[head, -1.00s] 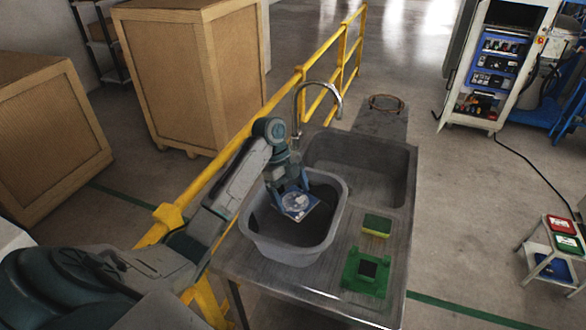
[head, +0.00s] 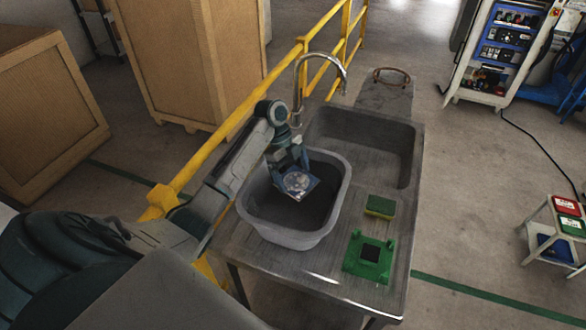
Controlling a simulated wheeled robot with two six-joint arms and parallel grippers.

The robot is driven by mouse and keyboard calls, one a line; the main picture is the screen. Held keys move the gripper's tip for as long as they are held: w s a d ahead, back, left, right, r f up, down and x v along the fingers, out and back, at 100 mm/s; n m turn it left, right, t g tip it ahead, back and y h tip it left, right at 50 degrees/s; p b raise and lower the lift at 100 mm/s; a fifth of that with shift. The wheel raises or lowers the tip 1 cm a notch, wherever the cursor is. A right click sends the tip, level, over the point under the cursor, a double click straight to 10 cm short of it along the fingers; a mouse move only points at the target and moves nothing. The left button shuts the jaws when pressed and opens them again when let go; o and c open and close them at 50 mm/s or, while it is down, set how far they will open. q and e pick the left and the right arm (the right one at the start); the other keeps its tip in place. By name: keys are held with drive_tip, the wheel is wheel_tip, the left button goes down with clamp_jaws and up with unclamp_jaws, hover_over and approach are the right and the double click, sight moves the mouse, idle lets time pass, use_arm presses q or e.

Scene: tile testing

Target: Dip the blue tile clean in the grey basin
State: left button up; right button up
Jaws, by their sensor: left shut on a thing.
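The blue tile (head: 298,184) is between the fingers of my left gripper (head: 290,172), which is shut on it. A pale smeared patch covers much of the tile's face. The tile is tilted and hangs over the opening of the grey basin (head: 293,240), within its rim as seen from above. The basin stands on the left part of the metal sink unit. The inside of the basin is dark, and I cannot tell how far the tile is above what is in it. My right gripper is not in view.
A green-and-yellow sponge (head: 380,207) and a green fixture with a dark square (head: 368,257) lie on the metal counter (head: 320,268) right of the basin. A curved tap (head: 299,85) rises behind, near the sunken sink (head: 365,140). A yellow railing (head: 222,135) runs behind my left arm.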

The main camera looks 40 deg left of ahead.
sight(291, 178)
use_arm(q)
wheel_tip(291, 178, down, 3)
drive_tip(key=shift+s+d+r+b, duration=0.1)
drive_tip(key=shift+b, duration=1)
drive_tip(key=shift+f+b, duration=0.7)
drive_tip(key=shift+f, duration=0.1)
drive_tip(key=shift+f+b, duration=0.5)
drive_tip(key=shift+f, duration=0.2)
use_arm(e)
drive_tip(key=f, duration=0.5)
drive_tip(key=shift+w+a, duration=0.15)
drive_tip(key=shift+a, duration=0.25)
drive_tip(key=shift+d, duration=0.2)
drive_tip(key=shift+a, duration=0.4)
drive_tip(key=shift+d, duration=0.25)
use_arm(q)
drive_tip(key=shift+r, duration=0.15)
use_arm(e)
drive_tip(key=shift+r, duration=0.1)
